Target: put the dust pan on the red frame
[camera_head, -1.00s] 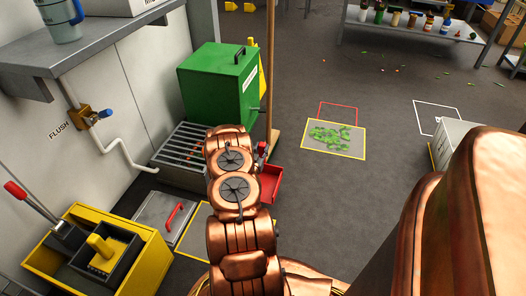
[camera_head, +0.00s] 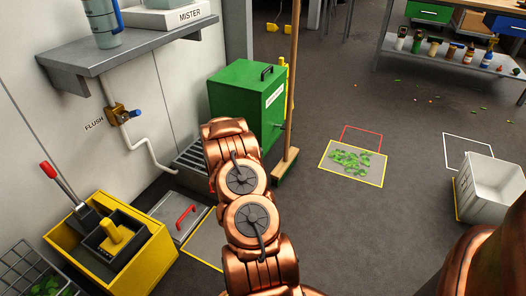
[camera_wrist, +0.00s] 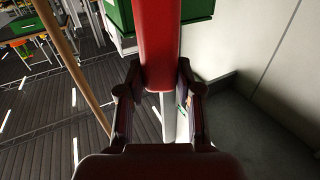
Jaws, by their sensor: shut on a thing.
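The dust pan shows in the wrist view as a red handle (camera_wrist: 158,45) between the fingers of my gripper (camera_wrist: 158,88). My gripper is shut on this handle. A pale strip lies below the handle; I cannot tell what it belongs to. In the head view my arm hides both the gripper and the dust pan. The red frame (camera_head: 362,128) is a thin red outline on the floor, right of my arm. It sits directly behind a yellow-outlined grey patch (camera_head: 333,171) with green leaf scraps on it, and its inside looks bare.
A yellow bin (camera_head: 150,262) is at lower left, under a shelf (camera_head: 140,55). A white bin (camera_head: 488,190) stands at right.

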